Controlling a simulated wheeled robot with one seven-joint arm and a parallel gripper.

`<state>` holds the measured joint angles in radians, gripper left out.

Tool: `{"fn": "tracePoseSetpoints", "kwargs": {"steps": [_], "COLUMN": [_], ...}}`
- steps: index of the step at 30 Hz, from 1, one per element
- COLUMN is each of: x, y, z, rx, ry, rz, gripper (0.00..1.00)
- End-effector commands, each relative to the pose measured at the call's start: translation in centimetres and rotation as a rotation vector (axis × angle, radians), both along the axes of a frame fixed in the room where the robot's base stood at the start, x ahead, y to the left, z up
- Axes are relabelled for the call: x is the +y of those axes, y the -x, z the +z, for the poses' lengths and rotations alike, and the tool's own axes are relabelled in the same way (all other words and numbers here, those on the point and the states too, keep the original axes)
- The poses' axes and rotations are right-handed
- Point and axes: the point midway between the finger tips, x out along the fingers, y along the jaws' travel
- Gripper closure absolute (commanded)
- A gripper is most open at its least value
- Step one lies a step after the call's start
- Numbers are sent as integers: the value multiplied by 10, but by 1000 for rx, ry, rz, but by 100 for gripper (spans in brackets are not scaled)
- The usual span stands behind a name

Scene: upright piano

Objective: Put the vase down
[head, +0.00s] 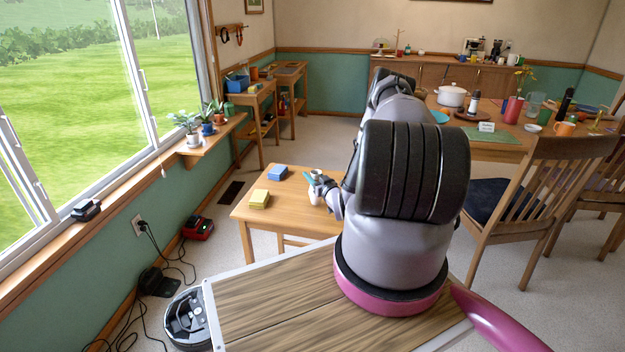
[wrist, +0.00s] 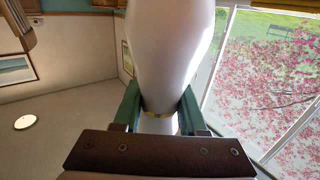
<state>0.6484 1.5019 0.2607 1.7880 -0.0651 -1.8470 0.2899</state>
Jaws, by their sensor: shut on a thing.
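My gripper (wrist: 160,108) is shut on a white vase (wrist: 172,50). The green fingers press both sides of its narrow part, near a thin gold band, and its wide body fills the middle of the wrist view. In the head view the gripper (head: 311,181) is at the right part of a small wooden table (head: 270,222). A small white part, which looks like the vase (head: 315,197), shows just below the fingers. My arm hides much of this area. I cannot tell whether the vase touches the tabletop.
A blue block (head: 278,173) and a yellow block (head: 260,199) lie on the small table, left of the gripper. Its front is bare. A dining table (head: 480,150) with crockery and a wooden chair (head: 535,185) stand right.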

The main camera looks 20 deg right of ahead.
Motion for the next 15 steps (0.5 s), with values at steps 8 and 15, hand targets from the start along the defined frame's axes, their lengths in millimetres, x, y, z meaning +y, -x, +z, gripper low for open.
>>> {"fn": "tracePoseSetpoints", "kwargs": {"steps": [8, 15], "x": [0, 0], "y": [0, 0], "z": [-12, -15], "rx": [-2, 0], "ry": [1, 0], "rz": [0, 0], "gripper": [100, 32]}}
